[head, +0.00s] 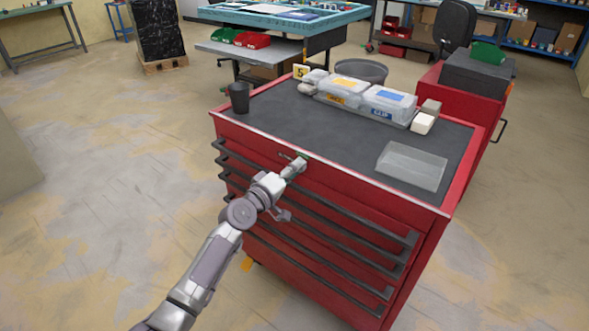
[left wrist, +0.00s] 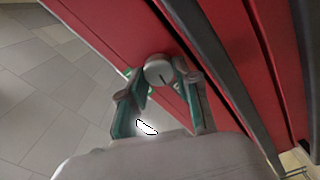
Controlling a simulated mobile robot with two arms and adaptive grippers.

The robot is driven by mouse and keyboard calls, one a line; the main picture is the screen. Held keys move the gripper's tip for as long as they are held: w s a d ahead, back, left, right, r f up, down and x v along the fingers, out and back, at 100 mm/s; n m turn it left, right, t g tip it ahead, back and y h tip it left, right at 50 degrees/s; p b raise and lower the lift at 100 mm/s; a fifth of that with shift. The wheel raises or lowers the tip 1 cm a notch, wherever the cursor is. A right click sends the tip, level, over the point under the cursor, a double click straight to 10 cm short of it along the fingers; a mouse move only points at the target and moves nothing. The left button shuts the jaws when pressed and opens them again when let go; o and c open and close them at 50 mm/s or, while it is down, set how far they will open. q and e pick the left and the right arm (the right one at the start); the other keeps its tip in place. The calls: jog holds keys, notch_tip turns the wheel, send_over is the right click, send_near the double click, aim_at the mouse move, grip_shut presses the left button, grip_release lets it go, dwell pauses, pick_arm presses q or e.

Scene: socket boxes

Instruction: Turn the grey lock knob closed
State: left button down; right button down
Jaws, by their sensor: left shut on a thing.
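The grey lock knob (left wrist: 159,70) is round, with a dark slot line across its face. It sits on the red front of the tool cabinet (head: 330,205). In the left wrist view it lies between the tips of my left gripper (left wrist: 160,84), one finger on each side. The gripper is shut on it. In the head view my left gripper (head: 295,165) reaches the cabinet front just under the top edge and hides the knob. My right gripper is not in view.
Dark drawer handles (head: 330,212) run across the cabinet front below the knob. On the dark top stand a black cup (head: 239,98), lidded clear boxes (head: 388,102) and a clear tray (head: 411,166). Open floor lies left of the cabinet.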

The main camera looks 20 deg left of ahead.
pick_arm(q)
jog(key=shift+n, duration=0.8)
jog(key=c, duration=0.8)
grip_release()
